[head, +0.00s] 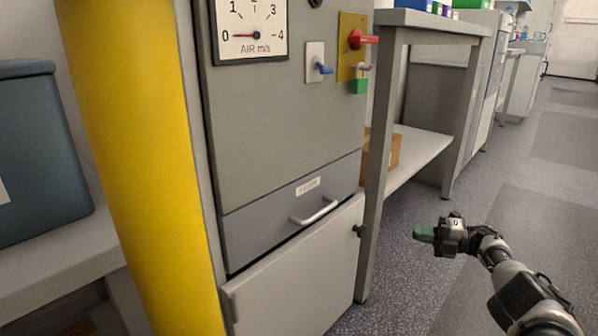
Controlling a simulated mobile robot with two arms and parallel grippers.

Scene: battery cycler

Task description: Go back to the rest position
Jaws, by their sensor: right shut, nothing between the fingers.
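My right gripper (424,234) is at the lower right of the head view, over the grey floor. Its green-tipped fingers are shut with nothing between them and point left toward the cabinet. It is apart from the cabinet and from the table leg. My left gripper is not in view.
A grey cabinet (290,115) stands in the middle, with a drawer (270,215) and a lower door (300,280). A yellow post (140,150) is left of it. A workbench (430,19) stands behind on the right. Open floor (545,210) lies to the right.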

